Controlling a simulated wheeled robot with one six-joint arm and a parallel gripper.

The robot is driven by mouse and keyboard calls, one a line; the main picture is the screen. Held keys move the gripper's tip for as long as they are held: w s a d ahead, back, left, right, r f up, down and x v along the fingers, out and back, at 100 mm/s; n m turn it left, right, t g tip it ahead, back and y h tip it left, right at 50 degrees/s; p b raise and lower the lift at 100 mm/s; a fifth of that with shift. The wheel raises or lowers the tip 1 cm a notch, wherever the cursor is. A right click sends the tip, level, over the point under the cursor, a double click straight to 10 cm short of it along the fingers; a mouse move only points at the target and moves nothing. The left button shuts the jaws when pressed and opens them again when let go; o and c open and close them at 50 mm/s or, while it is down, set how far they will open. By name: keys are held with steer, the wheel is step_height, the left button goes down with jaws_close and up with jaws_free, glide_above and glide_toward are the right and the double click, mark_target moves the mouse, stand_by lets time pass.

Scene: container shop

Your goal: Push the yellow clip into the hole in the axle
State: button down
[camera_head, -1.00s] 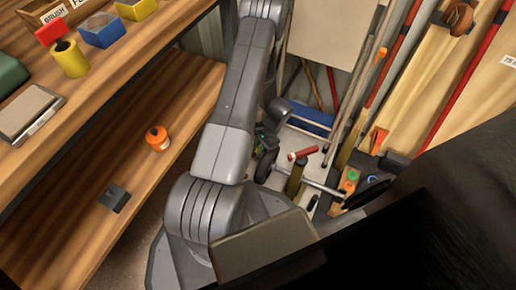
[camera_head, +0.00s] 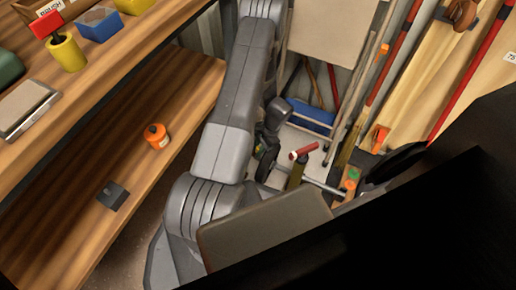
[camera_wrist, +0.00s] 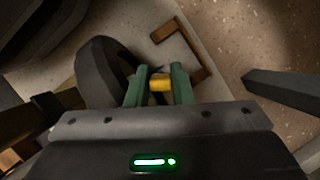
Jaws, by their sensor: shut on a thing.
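The yellow clip (camera_wrist: 160,83) is between the two green fingers of my gripper (camera_wrist: 159,88) in the wrist view. The gripper is shut on it. A dark wheel (camera_wrist: 105,72) stands just left of the fingers. In the head view, my gripper (camera_head: 264,138) is low at the end of my arm, above a dark wheel (camera_head: 267,164). A grey metal rod, which looks like the axle (camera_head: 324,186), runs to the right of that wheel. The hole in the axle cannot be made out, and the clip is not distinguishable in the head view.
A wooden shelf (camera_head: 140,110) on the left holds an orange-topped jar (camera_head: 157,137) and a dark block (camera_head: 112,196). A red-ended cylinder (camera_head: 303,152) and a blue object (camera_head: 311,115) are near the wheel. Long poles (camera_head: 390,75) lean on the right.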

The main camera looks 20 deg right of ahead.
steer(key=shift+a+f+b, duration=0.1)
steer(key=shift+f+b, duration=0.75)
steer(key=shift+f, duration=0.55)
stand_by(1.7)
steer(key=c, duration=1.2)
jaws_free()
steer(key=shift+f, duration=0.1)
steer(key=shift+r, duration=0.45)
steer(key=r+p, duration=0.6)
steer(key=shift+s+d+r+p, duration=0.2)
steer(key=shift+d+r+p, duration=0.05)
steer(key=shift+r+p, duration=0.15)
step_height(320, 180, up, 9)
steer(key=p, duration=0.6)
steer(key=shift+s+d+f, duration=0.1)
steer(key=shift+d+f, duration=0.05)
steer(key=shift+f, duration=0.05)
steer(key=shift+f, duration=0.2)
